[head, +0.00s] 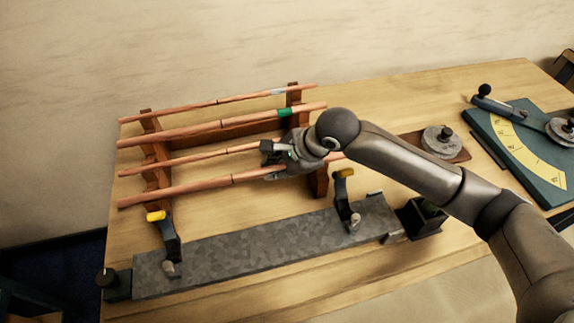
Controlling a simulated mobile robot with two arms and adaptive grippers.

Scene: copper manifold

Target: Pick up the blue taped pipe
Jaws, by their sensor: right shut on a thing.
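Several copper pipes lie across a wooden rack, and no blue tape shows on any of them. The farthest pipe (190,105) has a pale grey band near its right end. The second pipe (190,132) has a green band. The third pipe (190,160) runs into my right gripper (272,162). The nearest pipe (190,189) passes at the gripper's lower side, and its right end shows beyond. My right gripper is shut on a copper pipe at the rack's right part; it hides any tape there, and I cannot tell for sure which of the two nearer pipes it holds. My left gripper is out of view.
The wooden rack (148,150) stands on the wooden table. In front lies a long grey plate (250,245) with a yellow-handled clamp (168,240) and another clamp (350,200). A round weight (440,140) and a teal bending board (505,160) stand to the right.

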